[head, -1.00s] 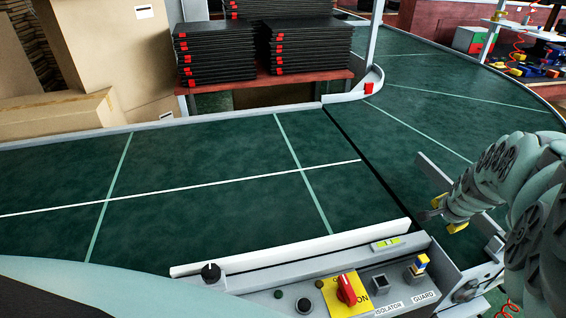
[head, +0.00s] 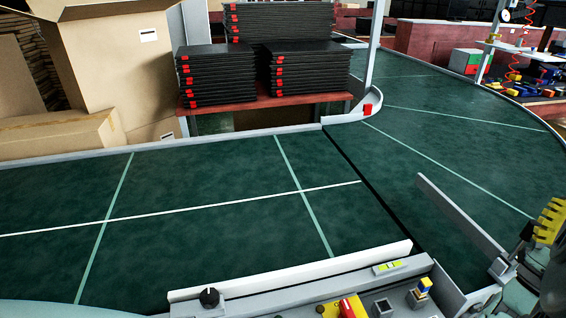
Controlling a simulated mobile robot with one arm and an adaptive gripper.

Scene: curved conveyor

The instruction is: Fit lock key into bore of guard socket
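A small blue and yellow block, which looks like the lock key (head: 424,286), stands upright at the guard socket (head: 416,299) on the grey control panel at the bottom right of the head view. How deep it sits in the bore I cannot tell. The GUARD label is out of frame now. My gripper (head: 540,232) is at the right edge, right of the key and apart from it. A yellow ribbed pad and a dark finger show; the rest is cut off or hidden, and so is whether it is open.
A second square socket (head: 383,307), a red and yellow switch (head: 346,308) and a black knob (head: 209,298) are on the panel. A white rail (head: 290,270) runs behind it. The green conveyor (head: 200,230) is clear. A grey guide bar (head: 460,220) stands between panel and curve.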

